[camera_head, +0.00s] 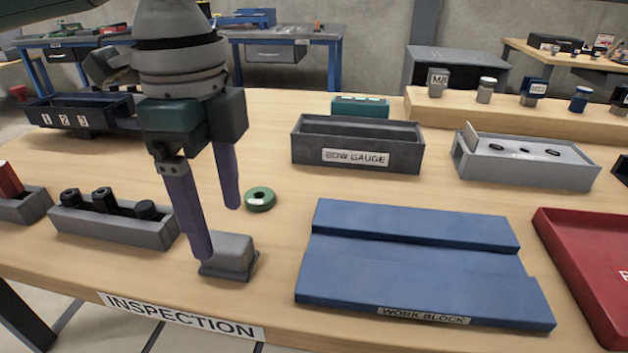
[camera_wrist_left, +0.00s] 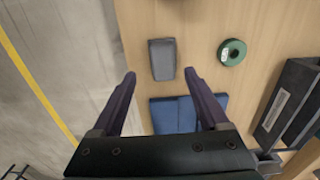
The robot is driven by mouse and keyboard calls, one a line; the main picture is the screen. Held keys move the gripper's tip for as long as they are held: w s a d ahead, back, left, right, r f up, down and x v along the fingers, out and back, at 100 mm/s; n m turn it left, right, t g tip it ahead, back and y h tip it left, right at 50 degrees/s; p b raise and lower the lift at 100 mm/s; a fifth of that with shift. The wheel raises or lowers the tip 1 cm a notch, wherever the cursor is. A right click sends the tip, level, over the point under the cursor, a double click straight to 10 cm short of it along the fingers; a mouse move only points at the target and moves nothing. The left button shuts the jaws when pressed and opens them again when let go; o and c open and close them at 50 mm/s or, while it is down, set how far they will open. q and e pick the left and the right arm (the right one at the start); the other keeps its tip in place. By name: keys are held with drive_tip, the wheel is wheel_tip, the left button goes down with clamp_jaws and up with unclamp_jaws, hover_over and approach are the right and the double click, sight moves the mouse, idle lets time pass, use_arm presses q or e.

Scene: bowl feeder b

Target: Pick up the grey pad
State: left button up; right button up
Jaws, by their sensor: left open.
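The grey pad (camera_head: 232,255) is a small block with a lighter top, lying on the wooden table near its front edge, left of the blue work block. My left gripper (camera_head: 222,232) points down with its purple fingers apart and empty. In the head view one fingertip overlaps the pad's left side and the other is behind it. In the left wrist view the pad (camera_wrist_left: 162,59) lies ahead of the fingertips, between their lines, and the gripper (camera_wrist_left: 160,76) does not close on it. My right gripper is not in view.
A green ring (camera_head: 260,199) lies just behind the pad. The blue work block (camera_head: 410,260) is to its right and a grey holder with black parts (camera_head: 112,222) to its left. A red tray (camera_head: 580,262) is at the right.

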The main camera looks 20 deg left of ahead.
sight(224, 241)
use_arm(q)
drive_tip(key=f, duration=0.2)
drive_tip(key=f+b, duration=0.1)
drive_tip(key=f, duration=0.2)
drive_tip(key=shift+w+a+f, duration=0.15)
drive_tip(key=shift+w+a, duration=0.05)
drive_tip(key=shift+c, duration=0.3)
clamp_jaws()
